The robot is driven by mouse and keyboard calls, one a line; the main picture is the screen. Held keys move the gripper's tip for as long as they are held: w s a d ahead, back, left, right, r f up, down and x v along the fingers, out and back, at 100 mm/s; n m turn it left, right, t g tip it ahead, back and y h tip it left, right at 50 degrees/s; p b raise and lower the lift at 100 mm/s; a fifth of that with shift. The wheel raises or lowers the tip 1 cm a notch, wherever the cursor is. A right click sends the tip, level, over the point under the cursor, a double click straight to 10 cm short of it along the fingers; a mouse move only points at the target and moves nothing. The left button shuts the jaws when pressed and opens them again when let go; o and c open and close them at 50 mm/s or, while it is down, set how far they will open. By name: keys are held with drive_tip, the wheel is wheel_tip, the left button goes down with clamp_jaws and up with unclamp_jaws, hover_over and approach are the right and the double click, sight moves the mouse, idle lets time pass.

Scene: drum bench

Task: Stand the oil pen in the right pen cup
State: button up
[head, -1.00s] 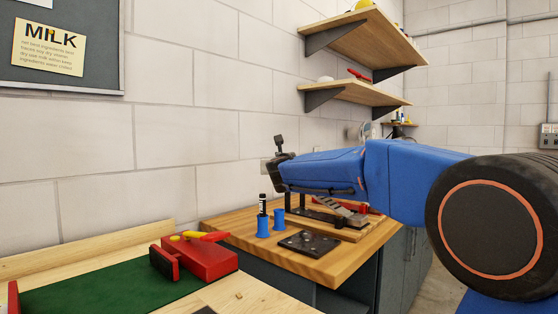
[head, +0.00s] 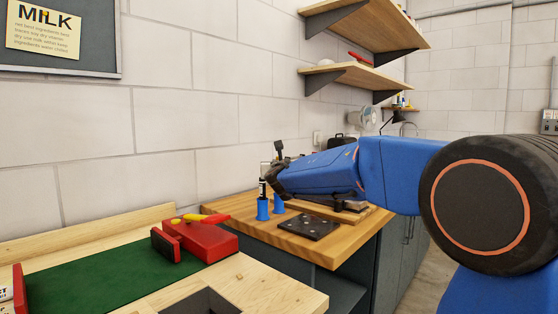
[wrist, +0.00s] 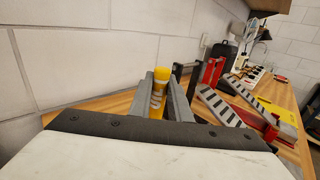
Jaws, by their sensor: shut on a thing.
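My gripper (wrist: 160,88) is shut on a yellow cylinder, the oil pen (wrist: 163,76), which stands roughly upright between the grey fingers in the wrist view. In the head view the dark wrist end of my arm is just above and behind two blue pen cups at the left part of the wooden bench. The left pen cup (head: 262,210) holds a black-and-white pen (head: 262,188) standing upright. The right pen cup (head: 278,207) is close under my wrist, and its inside cannot be seen. The held pen is not clearly visible in the head view.
A dark square plate (head: 308,227) lies on the wooden bench (head: 335,249) right of the cups. The wrist view shows grey striped pedals (wrist: 220,106), red parts and a power strip (wrist: 258,72) beyond. A red vise (head: 200,240) stands on the nearer bench.

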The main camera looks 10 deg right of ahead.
drive_tip(key=shift+f, duration=1.75)
drive_tip(key=o, duration=0.8)
drive_tip(key=s+a, duration=0.1)
drive_tip(key=s, duration=1)
drive_tip(key=s+a, duration=0.1)
drive_tip(key=s, duration=0.5)
drive_tip(key=shift+s+a, duration=0.15)
drive_tip(key=shift+a, duration=0.2)
